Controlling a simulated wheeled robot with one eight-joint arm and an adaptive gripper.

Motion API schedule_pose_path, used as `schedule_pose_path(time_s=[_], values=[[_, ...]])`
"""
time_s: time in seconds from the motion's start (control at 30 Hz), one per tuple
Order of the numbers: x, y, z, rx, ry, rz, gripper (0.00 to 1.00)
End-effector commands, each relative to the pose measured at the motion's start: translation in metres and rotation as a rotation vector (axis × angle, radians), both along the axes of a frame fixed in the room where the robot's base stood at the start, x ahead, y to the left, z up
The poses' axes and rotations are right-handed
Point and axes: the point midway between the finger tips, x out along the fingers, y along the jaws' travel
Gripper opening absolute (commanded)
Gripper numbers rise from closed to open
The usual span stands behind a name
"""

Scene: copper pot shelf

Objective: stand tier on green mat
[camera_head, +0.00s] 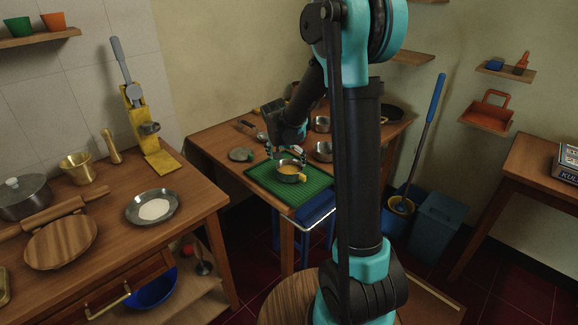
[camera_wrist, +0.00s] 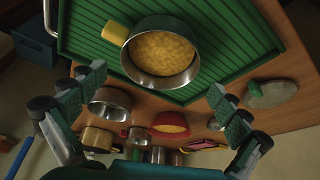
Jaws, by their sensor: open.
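The tier is a round metal bowl (camera_head: 290,178) with yellow food inside and a yellow side handle. It stands upright on the ribbed green mat (camera_head: 262,182), apparently clear of the rim. My gripper (camera_head: 288,155) is just above and behind it, open and empty. In the wrist view, the tier (camera_wrist: 160,76) sits beyond and between the spread fingertips of my gripper (camera_wrist: 156,80), and neither finger appears to touch it. The green mat (camera_wrist: 92,50) shows around the tier, with its handle to the upper left.
Behind the mat, the wooden table holds several metal vessels (camera_head: 322,151) and a grey round lid (camera_head: 241,154). The mat's front left part is free. A blue bin (camera_head: 438,222) stands right.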

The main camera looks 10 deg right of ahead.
Motion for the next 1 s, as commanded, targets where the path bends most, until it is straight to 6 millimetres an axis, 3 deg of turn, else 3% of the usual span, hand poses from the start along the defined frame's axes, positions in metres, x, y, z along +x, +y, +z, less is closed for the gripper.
schedule_pose_path(time_s=[0.3, 0.53, 0.63, 0.77, 1.0], values=[[-0.018, 0.011, 0.050, 0.000, 0.000, 0.001, 1.00], [-0.026, 0.012, 0.064, 0.001, 0.002, 0.004, 1.00], [-0.043, 0.004, 0.063, 0.003, 0.010, 0.034, 1.00], [-0.091, -0.018, 0.055, 0.010, 0.027, 0.124, 1.00], [-0.205, -0.049, 0.021, 0.019, 0.040, 0.352, 1.00]])
